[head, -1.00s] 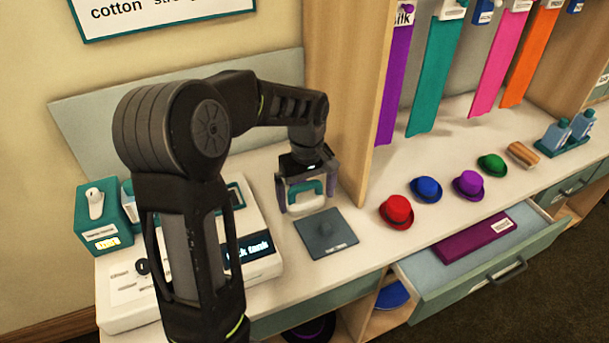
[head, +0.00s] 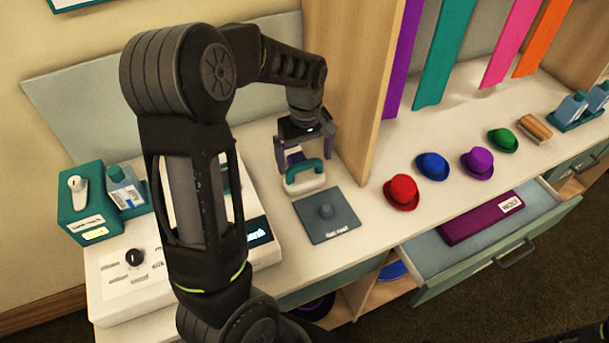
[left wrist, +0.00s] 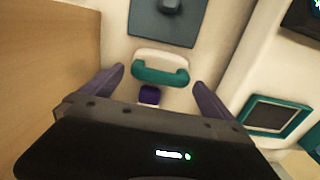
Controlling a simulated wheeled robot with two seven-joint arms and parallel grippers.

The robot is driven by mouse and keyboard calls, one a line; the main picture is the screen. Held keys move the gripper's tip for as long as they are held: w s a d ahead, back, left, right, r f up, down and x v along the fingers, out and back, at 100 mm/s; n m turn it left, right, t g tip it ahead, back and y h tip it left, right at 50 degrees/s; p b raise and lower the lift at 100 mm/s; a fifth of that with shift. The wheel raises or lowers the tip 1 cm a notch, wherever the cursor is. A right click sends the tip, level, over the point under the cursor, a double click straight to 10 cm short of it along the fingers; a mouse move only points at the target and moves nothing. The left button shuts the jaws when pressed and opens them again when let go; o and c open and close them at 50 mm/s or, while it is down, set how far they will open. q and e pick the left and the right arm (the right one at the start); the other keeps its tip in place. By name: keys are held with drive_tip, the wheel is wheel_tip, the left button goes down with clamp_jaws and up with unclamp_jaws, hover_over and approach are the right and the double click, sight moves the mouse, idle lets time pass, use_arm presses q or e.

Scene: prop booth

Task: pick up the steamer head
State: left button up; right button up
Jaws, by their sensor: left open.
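The steamer head (head: 305,186), a white body with a teal handle, sits on the counter just behind a dark grey rest mat (head: 340,230). It also shows in the left wrist view, its teal handle (left wrist: 160,76) lying across the space ahead of the fingers. My left gripper (head: 306,152) points down just above and behind the handle. Its purple-grey fingers are apart, one toward each end of the handle, with nothing held between them. In the left wrist view the fingertips (left wrist: 157,76) are clear of the handle's ends. My right gripper is out of view.
A wooden partition (head: 367,110) rises close right of the gripper. A white control console (head: 120,290) and a teal holder (head: 85,215) stand left. Several small hats, including a red one (head: 402,190), line the counter. A drawer (head: 480,260) stands open in front.

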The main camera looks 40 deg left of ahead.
sight(304, 169)
use_arm(q)
drive_tip(key=shift+f+p, duration=0.65)
drive_tip(key=shift+f, duration=2)
drive_tip(key=shift+s, duration=0.2)
drive_tip(key=c, duration=1.8)
